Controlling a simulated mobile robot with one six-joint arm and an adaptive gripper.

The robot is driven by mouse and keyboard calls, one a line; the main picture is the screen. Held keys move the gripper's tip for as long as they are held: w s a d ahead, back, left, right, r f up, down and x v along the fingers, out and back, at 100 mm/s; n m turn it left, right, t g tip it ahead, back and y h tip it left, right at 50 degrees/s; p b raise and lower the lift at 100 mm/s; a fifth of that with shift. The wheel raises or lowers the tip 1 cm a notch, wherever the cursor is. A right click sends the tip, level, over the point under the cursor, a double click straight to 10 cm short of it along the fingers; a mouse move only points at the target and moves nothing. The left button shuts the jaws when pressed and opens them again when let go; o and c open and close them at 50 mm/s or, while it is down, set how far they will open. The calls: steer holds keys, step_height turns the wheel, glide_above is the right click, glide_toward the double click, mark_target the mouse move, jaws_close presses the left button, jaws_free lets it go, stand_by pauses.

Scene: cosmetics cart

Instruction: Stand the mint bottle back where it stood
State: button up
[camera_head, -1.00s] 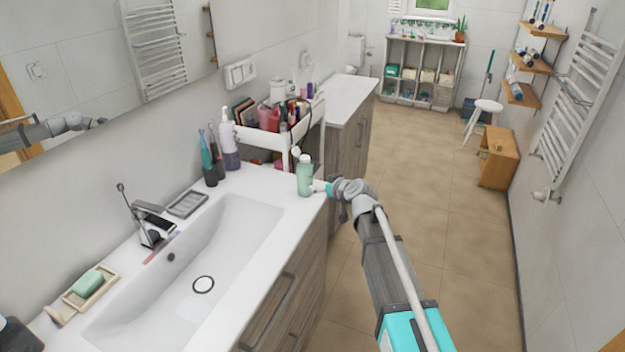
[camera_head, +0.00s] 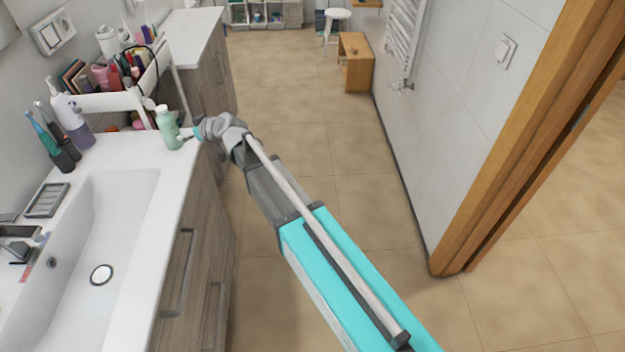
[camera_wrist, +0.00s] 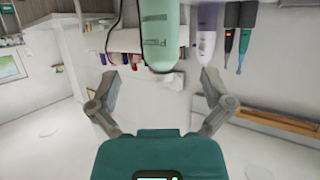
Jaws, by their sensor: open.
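The mint bottle (camera_head: 168,129) with its pale cap stands upright on the white washbasin counter (camera_head: 124,148), near its far right corner, in the head view. My gripper (camera_head: 190,134) is just right of the bottle, low over the counter edge. In the wrist view, which looks upside down, the mint bottle (camera_wrist: 158,36) reaches in from the top. My gripper (camera_wrist: 160,84) has its two fingers spread wide, with the bottle ahead of the gap and clear space on both sides. The fingers look apart from the bottle.
A white cart (camera_head: 102,102) full of cosmetics stands behind the bottle. A purple-and-white bottle (camera_head: 72,120) and toothbrushes (camera_head: 52,142) stand to its left. The sink (camera_head: 112,220) is in front. Open floor (camera_head: 330,190) lies right of the cabinet, with a door frame (camera_head: 520,140) beyond.

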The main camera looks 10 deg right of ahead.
steer(key=s+d+f+m+g+h, duration=0.2)
steer(key=s+d, duration=0.6)
steer(key=d, duration=0.5)
steer(key=s+d+f+m+g+h, duration=0.3)
steer(key=s+d, duration=0.5)
steer(key=d, duration=0.6)
steer(key=s+d+f+m+g+h, duration=0.3)
steer(key=s+d+f+m+h, duration=0.2)
steer(key=d, duration=0.9)
steer(key=s+f, duration=0.1)
steer(key=s, duration=0.1)
steer(key=shift+s+d+f+h, duration=0.15)
steer(key=shift+s+d+h, duration=0.15)
steer(key=shift+s, duration=0.1)
steer(key=shift+a, duration=0.15)
